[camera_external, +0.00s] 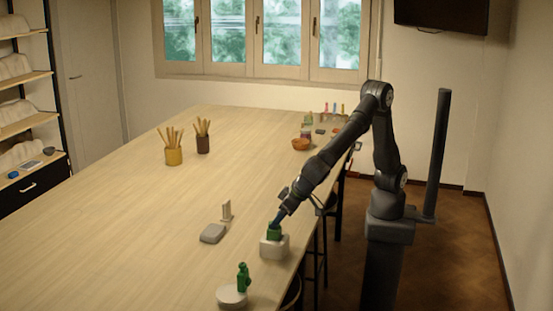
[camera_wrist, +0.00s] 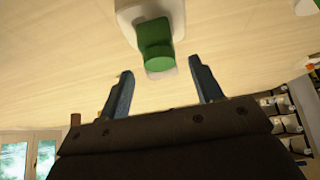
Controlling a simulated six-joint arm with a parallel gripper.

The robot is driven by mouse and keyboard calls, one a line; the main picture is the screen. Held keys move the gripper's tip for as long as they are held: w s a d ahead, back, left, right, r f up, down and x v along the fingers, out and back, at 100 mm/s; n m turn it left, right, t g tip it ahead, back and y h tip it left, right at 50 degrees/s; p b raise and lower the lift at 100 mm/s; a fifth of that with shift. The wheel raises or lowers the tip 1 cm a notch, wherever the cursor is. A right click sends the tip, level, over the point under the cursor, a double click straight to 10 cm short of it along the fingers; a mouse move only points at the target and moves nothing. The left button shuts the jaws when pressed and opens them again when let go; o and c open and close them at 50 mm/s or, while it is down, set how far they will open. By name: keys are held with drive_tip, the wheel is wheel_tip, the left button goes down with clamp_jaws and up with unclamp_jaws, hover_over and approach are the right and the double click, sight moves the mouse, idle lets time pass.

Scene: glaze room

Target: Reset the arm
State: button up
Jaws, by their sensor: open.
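My arm reaches down over the near right part of the long wooden table (camera_external: 150,220). My gripper (camera_external: 277,221) is just above a green object (camera_external: 274,232) that sits on a white block (camera_external: 274,247). In the wrist view, the two dark blue fingers of my gripper (camera_wrist: 161,67) stand apart with nothing held between them. The green object (camera_wrist: 155,36) and its white block (camera_wrist: 150,10) lie beyond the fingertips. The external view does not clearly show any gap between fingertips and green object.
A green bottle-like figure (camera_external: 243,277) stands by a round white dish (camera_external: 231,298). A grey item (camera_external: 213,233) and an upright pale piece (camera_external: 227,211) are left of my gripper. Two pots (camera_external: 174,155) (camera_external: 203,143) hold sticks. An orange bowl (camera_external: 301,144) sits further back. The table's left is mostly clear.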

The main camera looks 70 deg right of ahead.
drive_tip(key=x, duration=0.5)
drive_tip(key=shift+w+f, duration=0.1)
drive_tip(key=shift+f, duration=0.1)
wheel_tip(320, 180, up, 3)
drive_tip(key=shift+r, duration=0.4)
